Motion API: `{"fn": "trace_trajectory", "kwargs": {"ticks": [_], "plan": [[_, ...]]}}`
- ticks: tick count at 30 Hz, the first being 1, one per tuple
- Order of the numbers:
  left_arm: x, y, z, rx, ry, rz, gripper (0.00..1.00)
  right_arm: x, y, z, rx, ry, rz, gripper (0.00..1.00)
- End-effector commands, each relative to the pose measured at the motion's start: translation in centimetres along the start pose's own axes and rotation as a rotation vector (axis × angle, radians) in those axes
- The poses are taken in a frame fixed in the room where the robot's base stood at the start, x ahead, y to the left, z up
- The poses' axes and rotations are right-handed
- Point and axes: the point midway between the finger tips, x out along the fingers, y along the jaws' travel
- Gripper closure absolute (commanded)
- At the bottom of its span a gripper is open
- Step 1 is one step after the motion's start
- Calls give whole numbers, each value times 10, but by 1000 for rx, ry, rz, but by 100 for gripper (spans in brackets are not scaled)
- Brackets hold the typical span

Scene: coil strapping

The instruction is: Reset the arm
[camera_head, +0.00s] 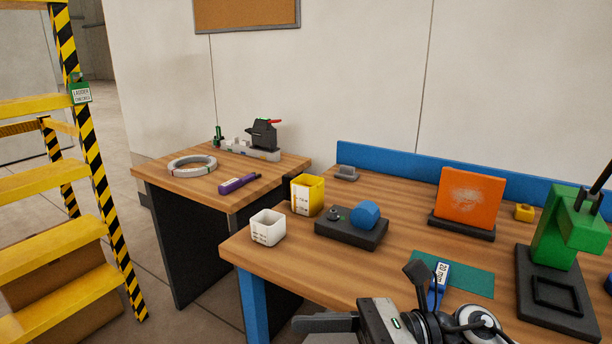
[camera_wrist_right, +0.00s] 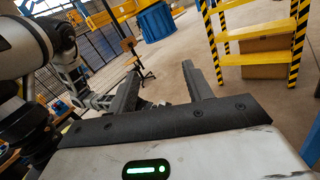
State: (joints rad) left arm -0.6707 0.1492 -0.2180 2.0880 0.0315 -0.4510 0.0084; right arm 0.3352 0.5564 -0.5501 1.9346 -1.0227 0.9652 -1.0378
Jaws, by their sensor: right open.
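My right gripper (camera_head: 300,323) is at the bottom of the head view, its jaws pointing left in front of the near edge of the workbench. In the right wrist view its two dark fingers (camera_wrist_right: 160,70) stand wide apart with nothing between them. In the head view the rest of my right arm is mostly out of frame. A grey and white arm (camera_wrist_right: 62,62), which looks like my left, shows at the left of the right wrist view. Its end is small and partly behind the finger, so its jaws cannot be made out.
The workbench (camera_head: 330,280) holds a white cup (camera_head: 268,227), a yellow cup (camera_head: 307,195), a blue-knobbed device (camera_head: 352,226), an orange panel (camera_head: 470,198) and a green press (camera_head: 556,232). A yellow ladder (camera_head: 50,187) stands left.

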Motion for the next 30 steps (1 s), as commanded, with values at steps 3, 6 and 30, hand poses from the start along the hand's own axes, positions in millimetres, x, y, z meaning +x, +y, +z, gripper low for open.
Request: {"fn": "trace_trajectory", "kwargs": {"ticks": [3,6,30], "plan": [[-1,0,3,-2,-7,0,64,-12,-21,11,586,-475,-164,50],[-1,0,4,-2,-8,0,64,-51,-50,-15,1109,-870,-288,50],[1,0,1,-1,-3,0,64,-143,15,-269,-2173,1845,518,50]]}}
